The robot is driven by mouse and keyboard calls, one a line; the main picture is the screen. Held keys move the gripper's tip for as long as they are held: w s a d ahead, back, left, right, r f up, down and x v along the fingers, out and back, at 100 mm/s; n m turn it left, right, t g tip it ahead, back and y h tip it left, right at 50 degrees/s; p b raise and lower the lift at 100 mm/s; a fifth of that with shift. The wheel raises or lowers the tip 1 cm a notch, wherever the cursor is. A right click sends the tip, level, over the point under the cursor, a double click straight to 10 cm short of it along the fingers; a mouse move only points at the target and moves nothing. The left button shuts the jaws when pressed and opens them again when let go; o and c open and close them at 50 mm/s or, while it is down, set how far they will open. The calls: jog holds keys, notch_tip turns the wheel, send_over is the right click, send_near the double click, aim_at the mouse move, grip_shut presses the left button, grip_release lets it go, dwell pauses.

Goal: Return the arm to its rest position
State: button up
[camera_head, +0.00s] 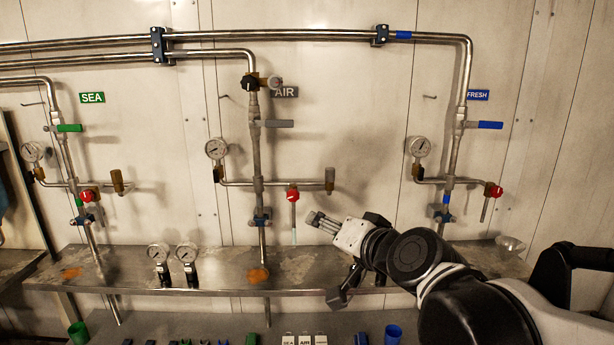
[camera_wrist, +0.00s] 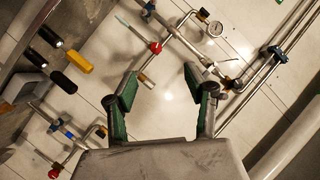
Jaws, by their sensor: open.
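My gripper (camera_head: 328,258) is in front of the steel shelf, between the AIR and FRESH pipe stations. My black and white arm reaches to it from the lower right. In the wrist view my gripper (camera_wrist: 160,88) has its two dark, green-padded fingers spread wide apart. Nothing is between them. The wall and pipework show beyond the fingers, and no contact with them is visible. The wrist camera looks at the panel at a tilt.
The steel shelf (camera_head: 215,275) carries two small gauges (camera_head: 172,255). A red valve (camera_head: 293,195) is above and left of my gripper. The FRESH gauge (camera_head: 420,147) is above my arm. Green and blue cups (camera_head: 393,334) stand below. Bare wall lies between AIR and FRESH.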

jog(key=s+d+f+n+g+h, duration=0.1)
jog(key=s+d+f+g+h, duration=0.2)
jog(key=s+d+f, duration=0.3)
jog(key=s+d+f+n+g+h, duration=0.2)
jog(key=s+d+f, duration=0.4)
jog(key=s+d, duration=0.4)
jog(key=shift+s+f+g+h, duration=0.3)
jog(key=shift+s+g+h, duration=0.35)
jog(key=shift+s, duration=0.25)
